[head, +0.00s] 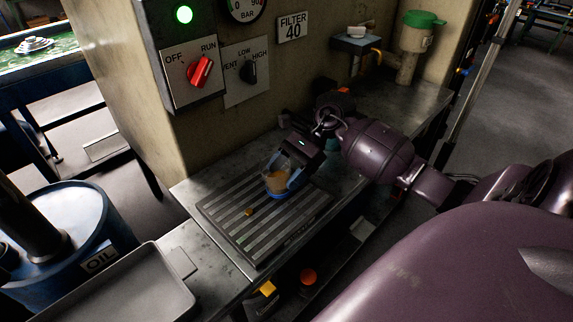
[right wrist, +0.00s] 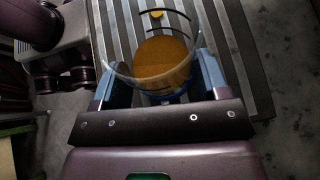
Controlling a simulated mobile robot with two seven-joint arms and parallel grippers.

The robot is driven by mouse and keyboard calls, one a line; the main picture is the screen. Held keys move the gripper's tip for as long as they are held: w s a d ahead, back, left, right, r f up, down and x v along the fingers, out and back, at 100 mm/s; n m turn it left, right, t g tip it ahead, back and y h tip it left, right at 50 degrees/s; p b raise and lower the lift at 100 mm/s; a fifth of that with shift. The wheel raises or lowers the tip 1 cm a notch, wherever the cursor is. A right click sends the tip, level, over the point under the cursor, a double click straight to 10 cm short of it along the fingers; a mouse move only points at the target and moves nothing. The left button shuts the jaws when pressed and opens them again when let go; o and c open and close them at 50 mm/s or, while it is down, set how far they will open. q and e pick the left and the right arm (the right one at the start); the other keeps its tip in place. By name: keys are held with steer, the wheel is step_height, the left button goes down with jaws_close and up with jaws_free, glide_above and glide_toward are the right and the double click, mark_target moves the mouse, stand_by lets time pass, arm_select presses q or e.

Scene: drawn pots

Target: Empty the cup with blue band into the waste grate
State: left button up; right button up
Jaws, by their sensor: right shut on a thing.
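The cup with blue band (head: 274,182) is clear, with orange-brown contents and blue near its base. It is roughly upright over the right part of the slatted waste grate (head: 232,235); I cannot tell if it touches the slats. My right gripper (head: 286,179) is shut on the cup, its blue-grey fingers on either side. In the right wrist view, the cup (right wrist: 112,72) sits between the fingers of the right gripper (right wrist: 155,82), the orange-brown contents visible inside, with the grate (right wrist: 118,22) behind. My left gripper is not in view.
A small orange piece (head: 249,211) lies on the grate. A metal tray (head: 130,290) and a blue oil drum (head: 65,235) stand at the lower left. A wall panel with a red knob (head: 201,71) rises behind the bench. The grate's left part is mostly clear.

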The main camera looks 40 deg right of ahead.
steer(key=shift+w+d+r+h+p, duration=0.1)
steer(key=shift+d+r+h+p, duration=0.1)
steer(key=shift+r+h+p, duration=0.5)
steer(key=shift+d+h, duration=0.1)
steer(key=shift+h, duration=0.3)
steer(key=shift+f, duration=0.4)
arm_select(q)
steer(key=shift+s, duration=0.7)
arm_select(e)
steer(key=shift+r, duration=0.1)
steer(key=shift+d+h, duration=0.1)
steer(key=shift+h, duration=0.2)
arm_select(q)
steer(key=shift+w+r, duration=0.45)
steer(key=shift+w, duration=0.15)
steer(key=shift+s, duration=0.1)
arm_select(e)
steer(key=shift+r, duration=0.15)
